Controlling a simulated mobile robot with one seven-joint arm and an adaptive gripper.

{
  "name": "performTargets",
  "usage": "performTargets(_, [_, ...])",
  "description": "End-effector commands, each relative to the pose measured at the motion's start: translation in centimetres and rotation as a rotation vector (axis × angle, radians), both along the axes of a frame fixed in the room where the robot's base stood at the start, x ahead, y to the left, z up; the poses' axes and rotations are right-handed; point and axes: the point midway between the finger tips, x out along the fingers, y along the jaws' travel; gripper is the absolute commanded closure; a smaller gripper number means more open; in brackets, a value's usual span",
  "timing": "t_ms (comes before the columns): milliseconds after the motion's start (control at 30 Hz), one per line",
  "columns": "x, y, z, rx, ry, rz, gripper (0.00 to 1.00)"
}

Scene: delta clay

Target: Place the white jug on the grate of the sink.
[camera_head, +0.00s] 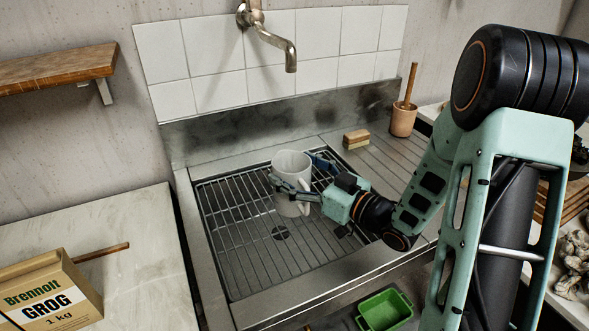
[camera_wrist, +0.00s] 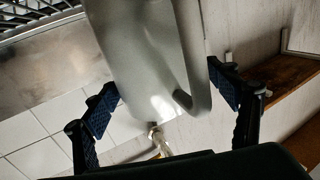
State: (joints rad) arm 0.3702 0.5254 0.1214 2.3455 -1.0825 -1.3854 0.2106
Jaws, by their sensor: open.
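The white jug (camera_head: 292,170) stands upright on or just over the wire grate (camera_head: 235,258) of the metal sink, towards its back right part. I cannot tell for certain that its base touches the grate. My gripper (camera_head: 294,176) reaches in from the right with its fingers on either side of the jug. In the wrist view the white jug (camera_wrist: 145,60) fills the upper middle, with its handle towards the right. My gripper (camera_wrist: 165,92) is open there, with a blue-padded finger on each side of the jug.
The metal tap (camera_head: 272,38) hangs from the tiled wall above the sink. A brush in a clay pot (camera_head: 403,118) and a sponge-like block (camera_head: 356,139) stand on the ribbed drainboard. A GROG box (camera_head: 50,293) is at the lower left. A green tub (camera_head: 384,311) sits below the sink's front.

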Motion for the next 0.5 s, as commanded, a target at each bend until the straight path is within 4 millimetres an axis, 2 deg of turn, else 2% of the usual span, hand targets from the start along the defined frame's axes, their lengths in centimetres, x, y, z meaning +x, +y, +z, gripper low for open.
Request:
performTargets(267, [0.0, -0.1, 0.6, 0.0, 0.0, 0.0, 0.21])
performTargets(500, [-3.4, -3.7, 0.3, -0.001, 0.002, -0.007, 0.21])
